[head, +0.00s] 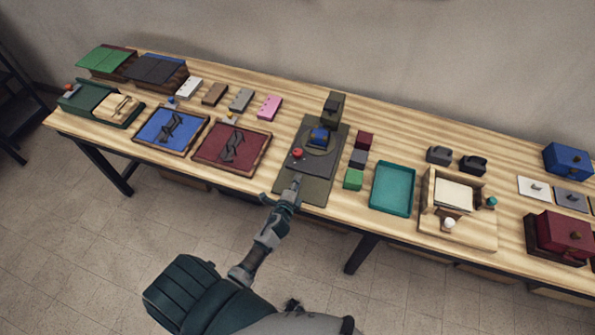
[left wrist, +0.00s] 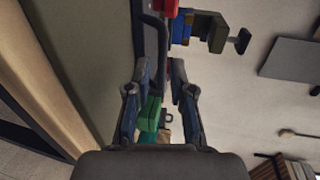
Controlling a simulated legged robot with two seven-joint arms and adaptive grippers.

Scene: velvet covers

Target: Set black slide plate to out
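The black slide plate (head: 312,163) is a dark flat plate with a red knob (head: 297,153) at its left. It lies on an olive-grey base (head: 316,190) at the middle of the table. A blue block (head: 319,137) on a round disc and a dark upright post (head: 333,106) stand behind it. My left gripper (head: 295,183) is at the front of the base, just in front of the plate. The red knob is partly cut off at that view's top (left wrist: 165,5). My right gripper is not in view.
Maroon, grey and green cubes (head: 353,178) stand right of the base, then a teal tray (head: 394,187) and a wooden box (head: 440,215). A maroon tray (head: 232,166) lies to the left. The table's front edge runs close under my left gripper.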

